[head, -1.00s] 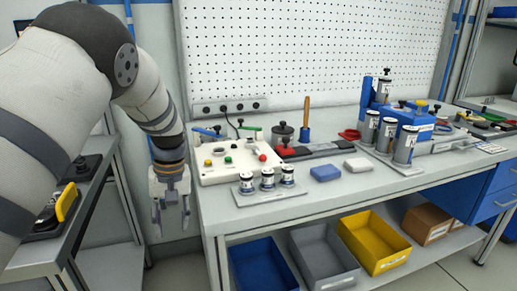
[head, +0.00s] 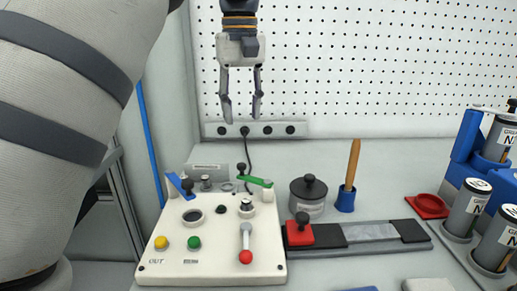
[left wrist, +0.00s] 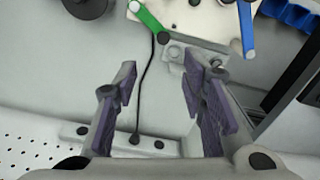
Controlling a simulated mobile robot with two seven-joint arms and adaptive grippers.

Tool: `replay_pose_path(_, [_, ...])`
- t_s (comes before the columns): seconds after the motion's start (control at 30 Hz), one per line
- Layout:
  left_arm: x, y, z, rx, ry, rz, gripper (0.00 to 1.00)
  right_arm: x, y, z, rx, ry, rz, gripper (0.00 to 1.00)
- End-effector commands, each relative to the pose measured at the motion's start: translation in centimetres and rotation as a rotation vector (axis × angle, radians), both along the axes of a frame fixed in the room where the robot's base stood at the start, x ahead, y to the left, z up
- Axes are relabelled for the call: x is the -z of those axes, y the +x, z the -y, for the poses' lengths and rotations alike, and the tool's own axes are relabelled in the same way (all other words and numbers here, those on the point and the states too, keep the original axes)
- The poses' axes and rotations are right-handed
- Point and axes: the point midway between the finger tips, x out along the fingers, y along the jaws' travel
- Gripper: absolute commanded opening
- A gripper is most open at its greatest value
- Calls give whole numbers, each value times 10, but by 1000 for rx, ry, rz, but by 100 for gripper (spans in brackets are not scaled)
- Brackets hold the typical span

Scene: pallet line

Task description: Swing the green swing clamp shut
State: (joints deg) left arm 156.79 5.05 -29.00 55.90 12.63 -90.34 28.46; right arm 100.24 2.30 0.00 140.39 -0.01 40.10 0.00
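The green swing clamp (head: 255,181) is a slim green arm at the back right of the white control box (head: 215,240). It reaches from a white post at right to a dark knob at left. In the left wrist view it shows at the top (left wrist: 148,19), beyond my fingertips. My left gripper (head: 241,108) hangs fingers down in front of the pegboard, above and behind the clamp. It is open and empty, apart from the clamp; its two fingers also show in the left wrist view (left wrist: 160,80). My right gripper is not in view.
A blue swing clamp (head: 176,184) sits at the box's back left. A red-knobbed lever (head: 246,250) stands at its front. A black cable runs from the socket strip (head: 287,129) behind the box. A dark lidded pot (head: 308,196) and wooden-handled tool (head: 351,165) stand to the right.

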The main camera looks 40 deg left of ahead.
Motion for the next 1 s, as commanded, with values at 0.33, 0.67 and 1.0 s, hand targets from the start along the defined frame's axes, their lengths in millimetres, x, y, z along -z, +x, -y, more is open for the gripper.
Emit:
replay_pose_path(0.33, [83,-2,1,-1,-1,-2,38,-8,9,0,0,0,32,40])
replay_pose_path(0.67, [112,-1,0,1,-1,1,38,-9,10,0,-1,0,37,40])
replay_pose_path(1.0, [112,-1,0,1,0,0,0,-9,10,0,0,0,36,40])
